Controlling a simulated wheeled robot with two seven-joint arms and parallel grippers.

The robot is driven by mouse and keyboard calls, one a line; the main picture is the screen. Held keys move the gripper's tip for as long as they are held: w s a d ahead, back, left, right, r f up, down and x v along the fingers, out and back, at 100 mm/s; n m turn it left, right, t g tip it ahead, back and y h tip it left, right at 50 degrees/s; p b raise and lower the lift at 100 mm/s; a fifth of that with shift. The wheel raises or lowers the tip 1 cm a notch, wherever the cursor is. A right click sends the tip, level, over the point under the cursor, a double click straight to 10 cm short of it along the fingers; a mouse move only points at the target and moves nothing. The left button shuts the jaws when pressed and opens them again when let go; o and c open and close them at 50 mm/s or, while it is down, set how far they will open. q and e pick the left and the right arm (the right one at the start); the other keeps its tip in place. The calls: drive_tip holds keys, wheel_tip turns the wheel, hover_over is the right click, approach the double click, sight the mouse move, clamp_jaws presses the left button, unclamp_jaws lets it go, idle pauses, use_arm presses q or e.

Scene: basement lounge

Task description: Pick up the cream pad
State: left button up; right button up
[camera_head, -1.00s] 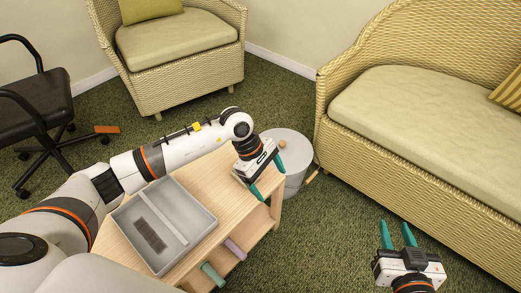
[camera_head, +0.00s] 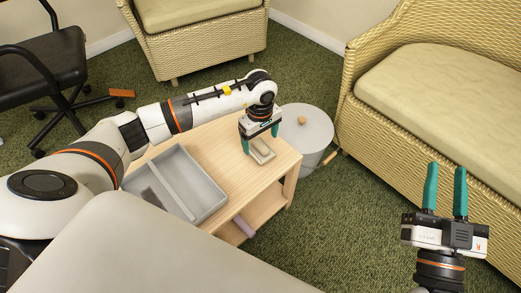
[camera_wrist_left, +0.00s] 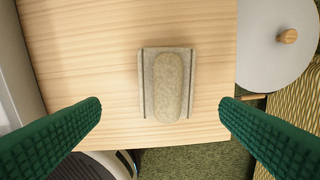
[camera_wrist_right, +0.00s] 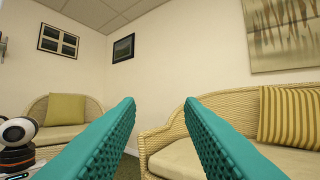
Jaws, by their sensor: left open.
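The cream pad (camera_head: 262,151) lies on the wooden table near its right end, just below my left gripper (camera_head: 262,144). In the left wrist view the cream pad (camera_wrist_left: 168,84) is a flat piece with dark side strips and a rounded raised bar along its middle. It sits between the two green fingers of my left gripper (camera_wrist_left: 160,108), with wide gaps on both sides and no contact visible. My left gripper is open and points down. My right gripper (camera_head: 445,190) is open and empty, held out over the floor at the right. Its fingers also show in the right wrist view (camera_wrist_right: 160,104).
A grey divided tray (camera_head: 208,207) stands on the wooden table (camera_head: 235,180) left of the pad. A lilac roll (camera_head: 244,226) is on the shelf below. A round grey lidded bin (camera_head: 308,124) stands beyond the table's right end. A wicker sofa (camera_head: 400,145) is on the right.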

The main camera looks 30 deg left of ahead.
sight(261, 145)
use_arm(q)
drive_tip(key=f+b, duration=0.1)
drive_tip(key=f, duration=0.1)
drive_tip(key=w+f+b, duration=0.1)
drive_tip(key=f, duration=0.1)
drive_tip(key=shift+f, duration=0.6)
use_arm(e)
drive_tip(key=s+r+t+y, duration=0.2)
drive_tip(key=s+r+t, duration=0.2)
drive_tip(key=r+t, duration=0.1)
drive_tip(key=shift+s+r+t, duration=0.35)
drive_tip(key=shift+r+t, duration=0.05)
drive_tip(key=shift+r, duration=0.15)
drive_tip(key=shift+d, duration=0.1)
use_arm(q)
drive_tip(key=c, duration=1.1)
